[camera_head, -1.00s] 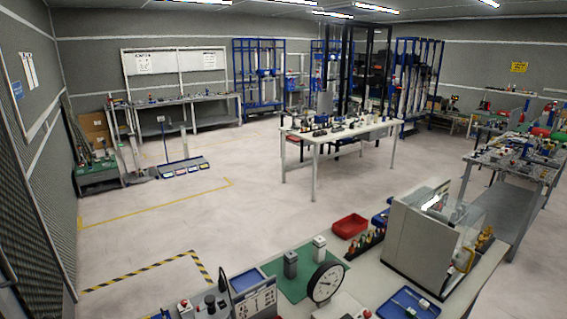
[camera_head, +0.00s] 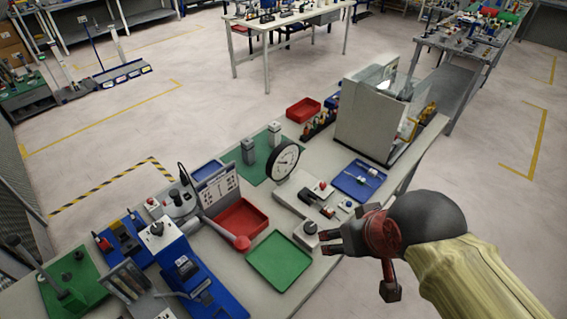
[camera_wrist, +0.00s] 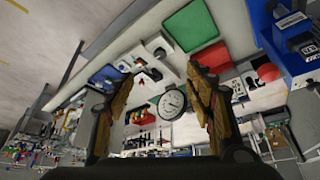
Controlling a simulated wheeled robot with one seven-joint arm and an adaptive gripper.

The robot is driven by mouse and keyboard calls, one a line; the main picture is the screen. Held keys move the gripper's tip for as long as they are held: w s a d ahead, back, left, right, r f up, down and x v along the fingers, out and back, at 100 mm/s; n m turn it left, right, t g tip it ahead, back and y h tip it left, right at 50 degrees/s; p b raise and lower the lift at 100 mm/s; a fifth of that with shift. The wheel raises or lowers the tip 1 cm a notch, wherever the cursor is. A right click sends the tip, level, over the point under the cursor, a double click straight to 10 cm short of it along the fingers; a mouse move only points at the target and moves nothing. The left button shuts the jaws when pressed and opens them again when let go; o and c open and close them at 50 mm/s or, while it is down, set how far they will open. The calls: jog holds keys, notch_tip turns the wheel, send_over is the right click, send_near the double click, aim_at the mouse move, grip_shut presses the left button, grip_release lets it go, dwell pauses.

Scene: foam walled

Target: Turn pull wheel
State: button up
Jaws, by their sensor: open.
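My gripper (camera_head: 325,242) reaches in from the lower right above the front edge of the bench. In the wrist view my gripper (camera_wrist: 161,70) has two brown fingers spread apart with nothing between them. I cannot tell for sure which part is the pull wheel. A small grey box with a dark round knob (camera_head: 309,228) sits just left of my fingertips. A round white dial with a black rim (camera_head: 286,161) stands upright further back; the dial (camera_wrist: 172,104) also shows between the fingers in the wrist view. Contact between gripper and knob cannot be judged.
A green tray (camera_head: 280,259), a red tray (camera_head: 240,222) and a blue tray (camera_head: 358,179) lie around the gripper. A red-ended lever (camera_head: 241,242) sticks out beside the green tray. A grey cabinet (camera_head: 368,118) stands behind. Open floor lies beyond the bench.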

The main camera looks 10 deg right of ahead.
jog(key=shift+r+p, duration=0.1)
jog(key=shift+p, duration=0.2)
jog(key=n+g+p, duration=0.5)
jog(key=g+p, duration=0.1)
jog(key=p, duration=0.1)
send_over(311, 226)
notch_tip(311, 226, down, 19)
jog(key=shift+s+a+f, duration=0.1)
jog(key=shift+f, duration=0.1)
jog(key=shift+n, duration=0.5)
jog(key=shift+f+b, duration=0.3)
notch_tip(311, 226, down, 7)
jog(key=shift+b, duration=0.4)
